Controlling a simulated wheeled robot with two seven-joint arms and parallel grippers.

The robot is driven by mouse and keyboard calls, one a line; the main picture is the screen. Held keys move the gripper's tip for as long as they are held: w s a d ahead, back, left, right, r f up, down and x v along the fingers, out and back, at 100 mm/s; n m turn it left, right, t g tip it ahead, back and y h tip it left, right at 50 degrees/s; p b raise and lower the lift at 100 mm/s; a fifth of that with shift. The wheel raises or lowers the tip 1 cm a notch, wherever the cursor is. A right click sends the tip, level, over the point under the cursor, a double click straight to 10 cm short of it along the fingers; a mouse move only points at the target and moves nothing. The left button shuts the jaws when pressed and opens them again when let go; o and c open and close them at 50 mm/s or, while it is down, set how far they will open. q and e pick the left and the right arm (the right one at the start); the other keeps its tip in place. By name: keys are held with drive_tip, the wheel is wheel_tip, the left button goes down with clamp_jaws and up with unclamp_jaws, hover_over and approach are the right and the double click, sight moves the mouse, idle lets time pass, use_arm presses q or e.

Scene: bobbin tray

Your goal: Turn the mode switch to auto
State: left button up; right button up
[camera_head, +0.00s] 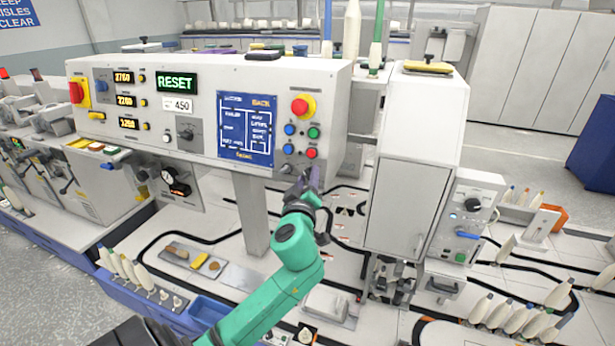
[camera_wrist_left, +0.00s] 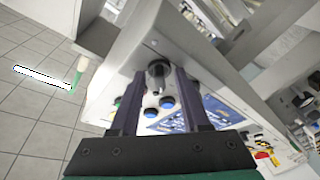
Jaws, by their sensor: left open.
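The control panel (camera_head: 210,75) is a light grey box on a post. A small dark switch knob (camera_head: 285,168) sits low on its right part, below the coloured buttons; I take it as the mode switch. In the left wrist view a dark round knob (camera_wrist_left: 158,67) shows between the fingertips. My left gripper (camera_head: 308,182) is open and close to the panel's lower right edge. In the left wrist view its fingers (camera_wrist_left: 159,78) stand on either side of the knob; I cannot tell whether they touch it. The switch's setting is not legible. My right gripper is not in view.
Blue, green and red buttons (camera_head: 312,153) and a red emergency stop (camera_head: 300,106) sit just above the knob. A blue screen (camera_head: 246,130) is to the left. A grey cabinet (camera_head: 405,205) stands to the right. Below is a bench with trays and bobbins (camera_head: 125,268).

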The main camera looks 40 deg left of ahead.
use_arm(q)
drive_tip(key=shift+s, duration=0.1)
clamp_jaws()
